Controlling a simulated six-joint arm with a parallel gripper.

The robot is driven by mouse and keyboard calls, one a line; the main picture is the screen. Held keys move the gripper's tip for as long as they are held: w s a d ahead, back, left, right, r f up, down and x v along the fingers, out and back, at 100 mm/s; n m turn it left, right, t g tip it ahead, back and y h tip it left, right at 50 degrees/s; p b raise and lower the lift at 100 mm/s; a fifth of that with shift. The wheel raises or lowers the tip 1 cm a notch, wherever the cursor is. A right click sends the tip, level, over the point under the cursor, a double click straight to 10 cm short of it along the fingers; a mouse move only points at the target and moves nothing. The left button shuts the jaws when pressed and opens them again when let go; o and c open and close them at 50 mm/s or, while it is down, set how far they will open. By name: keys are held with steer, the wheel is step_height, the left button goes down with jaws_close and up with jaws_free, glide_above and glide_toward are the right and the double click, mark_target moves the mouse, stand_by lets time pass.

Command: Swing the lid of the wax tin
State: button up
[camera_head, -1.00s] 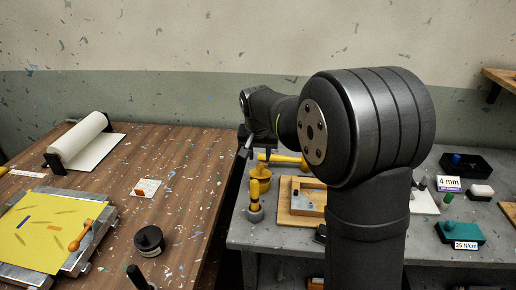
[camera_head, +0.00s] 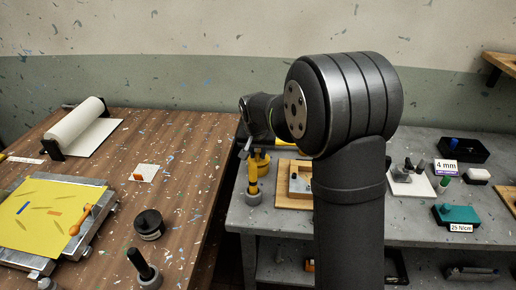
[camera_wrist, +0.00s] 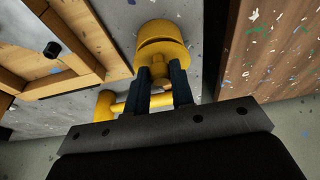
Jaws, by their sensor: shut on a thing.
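The wax tin (camera_wrist: 163,28) is a round yellow tin with a dark gap around it, at the top middle of the wrist view. In the head view the yellow tin (camera_head: 262,163) stands at the left end of the grey bench. My gripper (camera_wrist: 160,72) has its two dark fingers shut around a small yellow knob (camera_wrist: 158,66) at the tin's near side. In the head view my arm hides much of the area around the gripper. I cannot tell how far the lid is swung.
A yellow-handled tool (camera_head: 253,180) stands close in front of the tin. A wooden frame (camera_head: 285,190) lies right of it, and a yellow rod (camera_wrist: 125,104) passes behind my fingers. The brown table (camera_head: 190,190) is at left, across a gap from the grey bench (camera_head: 410,230).

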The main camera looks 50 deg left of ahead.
steer(key=shift+s+d+f, duration=0.2)
steer(key=shift+f, duration=0.2)
steer(key=shift+s+d+f, duration=0.1)
steer(key=shift+f, duration=0.2)
steer(key=o, duration=0.9)
steer(key=shift+r, duration=0.1)
steer(key=v, duration=1.7)
steer(key=shift+r, duration=0.2)
steer(key=shift+f, duration=0.1)
